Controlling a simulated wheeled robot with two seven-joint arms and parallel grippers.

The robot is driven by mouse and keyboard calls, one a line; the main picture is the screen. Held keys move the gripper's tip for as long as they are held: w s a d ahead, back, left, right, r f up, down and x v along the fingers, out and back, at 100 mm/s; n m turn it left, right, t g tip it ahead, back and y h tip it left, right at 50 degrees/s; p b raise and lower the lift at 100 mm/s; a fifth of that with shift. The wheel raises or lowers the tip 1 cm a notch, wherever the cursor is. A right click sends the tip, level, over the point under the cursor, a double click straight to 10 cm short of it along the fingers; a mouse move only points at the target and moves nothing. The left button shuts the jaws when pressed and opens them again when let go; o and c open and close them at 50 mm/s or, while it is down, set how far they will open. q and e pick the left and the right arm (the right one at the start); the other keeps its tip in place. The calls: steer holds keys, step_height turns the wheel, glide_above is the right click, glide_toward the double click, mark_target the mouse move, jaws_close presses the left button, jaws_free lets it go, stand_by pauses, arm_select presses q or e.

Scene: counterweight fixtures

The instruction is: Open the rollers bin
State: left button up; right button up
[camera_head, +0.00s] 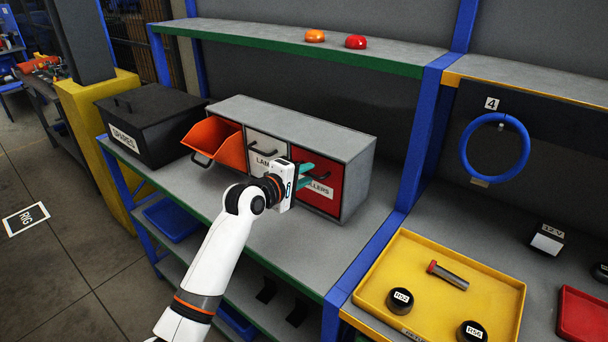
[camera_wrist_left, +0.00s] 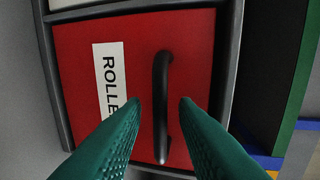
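The rollers bin (camera_head: 327,196) is the red-fronted bin at the right end of a grey cabinet on the shelf, and it is closed. Its red front (camera_wrist_left: 210,60) fills much of the left wrist view, with a white label partly reading "ROLLE" and a black bar handle (camera_wrist_left: 161,95). My left gripper (camera_head: 312,174) is in front of the red bin. In the left wrist view its green fingers (camera_wrist_left: 160,104) are apart, one on each side of the handle's line, and the handle shows between them; contact cannot be told. My right gripper is not in view.
An orange bin (camera_head: 217,146) tilts open at the cabinet's left, beside a pale bin (camera_head: 266,146). A black SPARES box (camera_head: 150,120) stands further left. A blue post (camera_head: 428,130) rises right of the cabinet. A yellow tray (camera_head: 480,272) holds several parts at lower right.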

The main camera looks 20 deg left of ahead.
arm_select(q)
jaws_close()
steer(key=shift+s+f, duration=0.1)
steer(key=shift+f, duration=0.05)
steer(key=shift+s+a+f+t+b, duration=0.1)
steer(key=shift+s+f+t+b, duration=0.2)
steer(key=shift+b, duration=0.4)
steer(key=s+f+t+b, duration=0.1)
steer(key=s+b, duration=0.1)
steer(key=b, duration=0.2)
steer(key=s+a+f+t+h+b, duration=0.1)
steer(key=s+f+t+b, duration=0.1)
steer(key=b, duration=0.2)
steer(key=s+a+f+t+b, duration=0.1)
steer(key=s+b, duration=0.1)
steer(key=b, duration=0.3)
steer(key=shift+f+t+h, duration=0.4)
steer(key=shift+s+a+f, duration=0.2)
steer(key=shift+s+f, duration=0.15)
steer(key=shift+f, duration=0.2)
